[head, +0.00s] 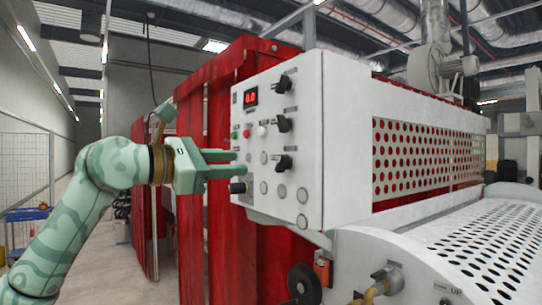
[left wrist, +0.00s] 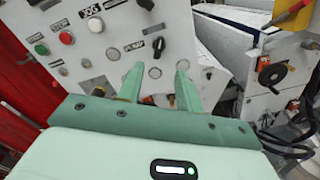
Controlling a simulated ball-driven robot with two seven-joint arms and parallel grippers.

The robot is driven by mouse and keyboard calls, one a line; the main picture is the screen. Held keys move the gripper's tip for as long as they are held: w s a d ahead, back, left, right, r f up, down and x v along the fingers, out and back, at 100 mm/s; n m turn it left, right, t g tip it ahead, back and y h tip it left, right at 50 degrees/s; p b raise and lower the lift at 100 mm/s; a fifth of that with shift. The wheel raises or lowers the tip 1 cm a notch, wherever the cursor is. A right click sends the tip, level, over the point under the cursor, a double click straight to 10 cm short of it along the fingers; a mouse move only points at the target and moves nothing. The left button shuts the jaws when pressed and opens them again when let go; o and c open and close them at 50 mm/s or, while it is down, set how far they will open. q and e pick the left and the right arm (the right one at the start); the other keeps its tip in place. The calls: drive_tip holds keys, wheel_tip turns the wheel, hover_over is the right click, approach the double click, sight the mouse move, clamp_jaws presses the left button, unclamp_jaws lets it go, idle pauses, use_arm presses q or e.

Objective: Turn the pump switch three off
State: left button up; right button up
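The white control panel (head: 275,140) carries several black rotary switches: a top one (head: 285,83), a middle one (head: 284,123), a lower one (head: 284,162) and one at the bottom left (head: 238,187). Their labels are too small to read, so I cannot tell which is pump switch three. My left gripper (head: 236,163) is open and empty, its fingers pointing at the panel's lower left. In the left wrist view the open fingers (left wrist: 158,70) point at the panel; a black switch (left wrist: 157,46) shows beyond and between them. My right gripper is not in view.
The panel also has a red display (head: 251,96), red (head: 246,133), green and white buttons, and silver round caps (head: 302,222). Red curtains (head: 215,240) hang behind it. A perforated white cover (head: 470,250) lies at the right. Open floor shows at the left.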

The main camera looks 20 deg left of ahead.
sight(279, 162)
use_arm(q)
drive_tip(key=p+x, duration=0.2)
drive_tip(key=x, duration=0.7)
drive_tip(key=shift+w+r, duration=0.1)
drive_tip(key=shift+w, duration=0.05)
drive_tip(key=shift+w+d+p, duration=0.35)
drive_tip(key=shift+w, duration=0.1)
clamp_jaws()
